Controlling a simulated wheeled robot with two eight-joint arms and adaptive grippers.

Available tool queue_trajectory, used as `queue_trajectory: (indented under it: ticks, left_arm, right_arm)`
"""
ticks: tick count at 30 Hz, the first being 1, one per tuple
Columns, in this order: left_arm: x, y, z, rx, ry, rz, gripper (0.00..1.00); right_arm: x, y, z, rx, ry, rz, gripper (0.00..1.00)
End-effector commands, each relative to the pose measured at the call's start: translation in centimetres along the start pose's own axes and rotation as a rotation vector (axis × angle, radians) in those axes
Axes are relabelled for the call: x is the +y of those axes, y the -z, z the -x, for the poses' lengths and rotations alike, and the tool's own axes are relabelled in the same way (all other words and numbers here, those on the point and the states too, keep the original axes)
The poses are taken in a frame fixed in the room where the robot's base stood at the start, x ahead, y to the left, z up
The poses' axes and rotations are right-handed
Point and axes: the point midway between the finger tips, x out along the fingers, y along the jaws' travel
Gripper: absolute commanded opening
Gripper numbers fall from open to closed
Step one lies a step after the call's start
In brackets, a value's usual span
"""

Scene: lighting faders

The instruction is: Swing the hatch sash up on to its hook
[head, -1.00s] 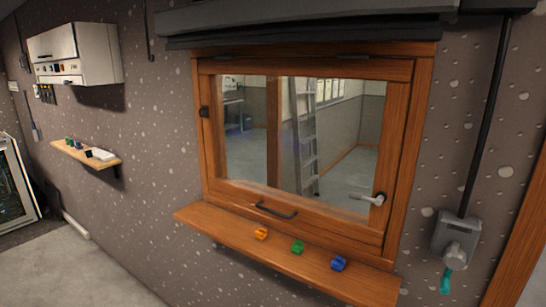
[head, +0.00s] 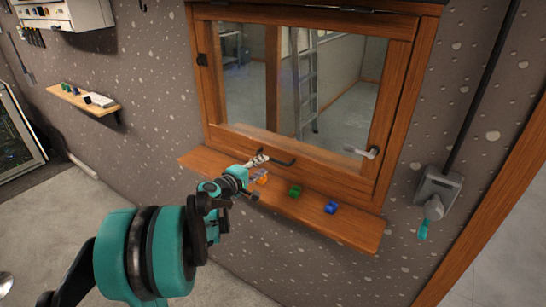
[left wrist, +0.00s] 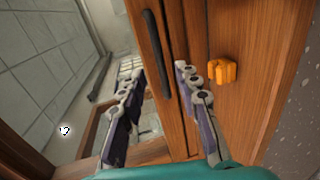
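The hatch sash (head: 230,136) is a wooden-framed glass pane, down in its frame (head: 398,110). A dark bar handle (head: 284,163) is on its lower rail, and a pale lever (head: 361,152) sits at its lower right. My left gripper (head: 262,160) is at the left end of the bar handle in the head view. In the left wrist view its two fingers (left wrist: 158,85) are apart with nothing between the tips, and the bar handle (left wrist: 156,55) lies just ahead of them. No hook can be made out. My right gripper is not in view.
A wooden sill (head: 345,228) below the sash carries an orange clip (head: 262,177), a green one (head: 295,191) and a blue one (head: 331,207). A grey box (head: 437,187) hangs on the wall at right. A small shelf (head: 84,98) is at left.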

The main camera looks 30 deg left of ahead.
Motion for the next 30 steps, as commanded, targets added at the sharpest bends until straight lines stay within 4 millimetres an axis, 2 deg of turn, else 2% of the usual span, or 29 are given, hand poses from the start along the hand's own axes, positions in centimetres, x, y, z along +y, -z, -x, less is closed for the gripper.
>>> queue_trajectory:
  ticks: [13, 18, 25, 26, 29, 30]
  left_arm:
    - [-0.1, -0.1, -6.5, -0.003, -0.001, 0.000, 0.32]
    - [0.0, -0.1, -7.6, -0.002, -0.001, 0.001, 0.32]
    - [0.0, -0.1, -7.7, -0.001, -0.001, 0.001, 0.32]
    - [0.0, -0.1, -7.6, -0.001, -0.001, 0.001, 0.30]
    - [0.0, -0.1, -7.6, -0.002, -0.001, 0.001, 0.03]
    - [0.0, -0.1, -7.6, -0.002, -0.001, 0.001, 0.00]
  right_arm:
    - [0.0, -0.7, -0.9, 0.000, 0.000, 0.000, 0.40]
    - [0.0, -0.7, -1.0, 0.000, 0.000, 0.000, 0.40]
    - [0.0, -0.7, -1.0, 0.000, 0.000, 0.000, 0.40]
    - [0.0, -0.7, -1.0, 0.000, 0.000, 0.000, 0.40]
    - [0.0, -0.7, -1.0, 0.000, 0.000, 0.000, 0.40]
    - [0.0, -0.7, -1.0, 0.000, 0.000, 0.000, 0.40]
